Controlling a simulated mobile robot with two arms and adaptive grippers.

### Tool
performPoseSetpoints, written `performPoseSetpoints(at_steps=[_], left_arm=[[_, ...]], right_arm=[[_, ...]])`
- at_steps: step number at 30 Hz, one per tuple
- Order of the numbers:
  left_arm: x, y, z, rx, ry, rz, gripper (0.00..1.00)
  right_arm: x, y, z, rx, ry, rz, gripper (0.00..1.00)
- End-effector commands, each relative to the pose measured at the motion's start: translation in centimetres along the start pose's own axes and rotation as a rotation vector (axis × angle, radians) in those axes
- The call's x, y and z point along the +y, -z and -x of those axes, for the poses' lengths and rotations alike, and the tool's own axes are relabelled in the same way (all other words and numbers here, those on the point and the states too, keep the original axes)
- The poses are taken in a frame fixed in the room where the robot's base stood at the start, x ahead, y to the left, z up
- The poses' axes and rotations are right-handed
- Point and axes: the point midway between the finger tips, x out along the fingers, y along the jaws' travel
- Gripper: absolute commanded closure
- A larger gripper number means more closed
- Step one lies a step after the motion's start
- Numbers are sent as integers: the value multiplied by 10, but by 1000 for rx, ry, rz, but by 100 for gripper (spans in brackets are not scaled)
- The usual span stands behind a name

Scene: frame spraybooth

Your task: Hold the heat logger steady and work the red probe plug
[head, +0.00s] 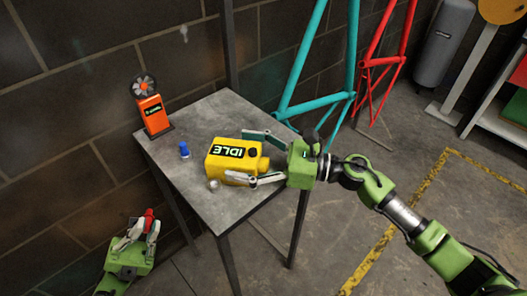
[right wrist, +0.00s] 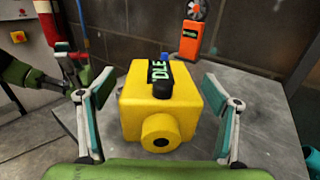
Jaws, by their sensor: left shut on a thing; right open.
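The yellow heat logger (head: 232,160) stands on the grey table, its black display reading IDLE. In the right wrist view the logger (right wrist: 160,108) shows a round boss on its near face and a black knob on top. My right gripper (head: 238,156) is open, with one finger on each side of the logger; the right wrist view shows gaps beside both fingers. My left gripper (head: 138,232) is shut on the red probe plug (head: 149,216), off the table's left side and apart from the logger. The plug's lower part is hidden by the fingers.
A blue plug (head: 184,150) stands on the table (head: 205,115) left of the logger, and a small pale knob (head: 214,184) sits near its front corner. An orange fan unit (head: 152,113) is at the back left. Teal (head: 318,100) and red (head: 385,68) frames stand behind.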

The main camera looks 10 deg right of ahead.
Motion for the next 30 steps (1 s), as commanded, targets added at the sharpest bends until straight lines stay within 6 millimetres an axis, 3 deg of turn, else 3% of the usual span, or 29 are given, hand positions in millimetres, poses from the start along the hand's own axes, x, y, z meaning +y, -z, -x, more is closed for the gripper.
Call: performPoseSetpoints(at_steps=[6, 15, 16, 21, 22, 30], left_arm=[[-3, 0, -5, 0, 0, 0, 100], [-3, 0, -5, 0, 0, 0, 100], [-3, 0, -5, 0, 0, 0, 100], [-3, 0, -5, 0, 0, 0, 100], [-3, 0, -5, 0, 0, 0, 100], [-3, 0, -5, 0, 0, 0, 100]], right_arm=[[0, 0, -18, 0, 0, 0, 18], [0, 1, -21, 1, 0, 1, 18], [0, 0, -21, 1, 0, 0, 21], [0, 0, -21, 1, -1, 0, 65], [0, 0, -21, 1, -1, 0, 69], [1, 1, -21, 1, -1, 0, 70]])
